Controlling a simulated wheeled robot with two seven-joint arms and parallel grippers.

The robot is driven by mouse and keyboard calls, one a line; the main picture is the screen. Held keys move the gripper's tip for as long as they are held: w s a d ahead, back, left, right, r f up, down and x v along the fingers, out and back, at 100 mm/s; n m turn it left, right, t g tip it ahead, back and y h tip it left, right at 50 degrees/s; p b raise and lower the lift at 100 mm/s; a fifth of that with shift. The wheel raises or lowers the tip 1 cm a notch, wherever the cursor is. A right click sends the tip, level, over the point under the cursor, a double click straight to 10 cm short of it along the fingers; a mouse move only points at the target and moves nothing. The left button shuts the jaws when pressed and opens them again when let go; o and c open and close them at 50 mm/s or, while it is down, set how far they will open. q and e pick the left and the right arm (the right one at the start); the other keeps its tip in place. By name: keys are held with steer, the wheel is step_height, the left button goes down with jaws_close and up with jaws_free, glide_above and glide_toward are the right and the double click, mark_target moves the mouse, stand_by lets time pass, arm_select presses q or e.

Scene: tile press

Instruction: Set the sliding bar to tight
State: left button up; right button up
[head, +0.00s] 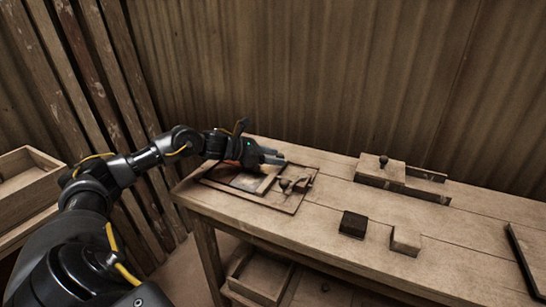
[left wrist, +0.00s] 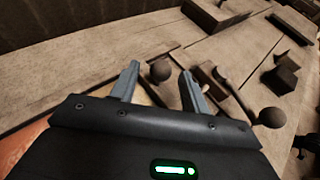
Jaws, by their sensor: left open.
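The press (head: 292,208) is a flat wooden frame at the left end of the table, with a wooden bar (head: 267,184) across it and small knobs near its right side. My left gripper (head: 274,157) is over the back of this frame, open. In the left wrist view, a round dark knob (left wrist: 160,70) shows between and beyond the open fingertips (left wrist: 160,75); I cannot tell whether they touch it. A larger round knob (left wrist: 272,117) and a lever-like piece (left wrist: 222,78) stand to the right. Markings for tight are not readable.
A wooden block with a knob (head: 383,172) sits on a rail at the table's back. A dark block (head: 353,224) and a pale block (head: 405,241) lie near the front. A black-edged tray (head: 522,262) is at the right. Bare table (head: 335,190) lies between.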

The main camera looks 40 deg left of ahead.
arm_select(q)
steer(key=shift+s+a, duration=0.2)
steer(key=b+v, duration=0.2)
steer(key=v, duration=0.5)
steer(key=shift+a+f+b, duration=0.1)
steer(key=shift+b, duration=0.2)
steer(key=shift+s+a+r, duration=0.1)
steer(key=shift+s+r, duration=0.15)
steer(key=shift+s, duration=0.1)
steer(key=shift+v, duration=1.2)
arm_select(e)
step_height(320, 180, up, 6)
steer(key=w, duration=0.1)
steer(key=shift+r+t, duration=0.2)
steer(key=shift+t, duration=0.1)
arm_select(q)
steer(key=shift+w+r, duration=0.1)
steer(key=shift+r, duration=0.05)
arm_select(e)
steer(key=shift+s, duration=0.1)
